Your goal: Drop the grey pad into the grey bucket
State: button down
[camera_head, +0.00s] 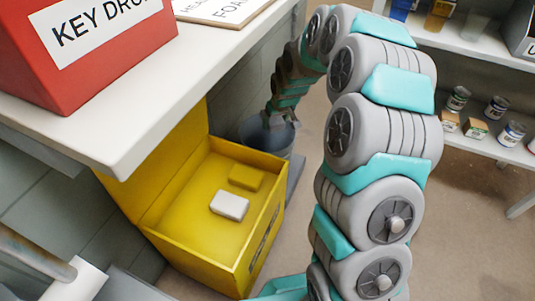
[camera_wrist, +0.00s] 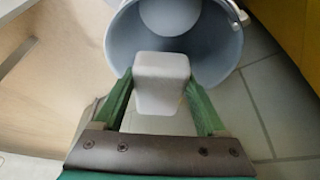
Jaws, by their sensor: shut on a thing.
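In the wrist view my gripper (camera_wrist: 158,98) is shut on the grey pad (camera_wrist: 161,72), a light grey block with rounded edges between its green fingers. The grey bucket (camera_wrist: 117,36) is beyond the pad in that view, and the pad overlaps its opening near the rim. In the head view the bucket (camera_head: 276,143) stands on the floor behind the yellow bin, and my arm's end reaches down at it. The pad cannot be made out in the head view. I cannot tell how far the pad is below the rim.
An open yellow bin (camera_head: 255,246) holds a white pad (camera_head: 229,205) and a yellow pad (camera_head: 246,177). A white counter (camera_head: 130,127) with a red key-drop box (camera_head: 88,50) overhangs at left. Shelves (camera_head: 490,140) with cans stand at right. Floor is clear between.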

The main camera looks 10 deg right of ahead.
jog(key=shift+f+b, duration=0.55)
jog(key=shift+f, duration=1.3)
grip_release()
jog(key=shift+r, duration=0.1)
jog(key=p+v, duration=0.1)
jog(key=v, duration=0.6)
jog(key=shift+s+r, duration=0.15)
jog(key=shift+r, duration=0.2)
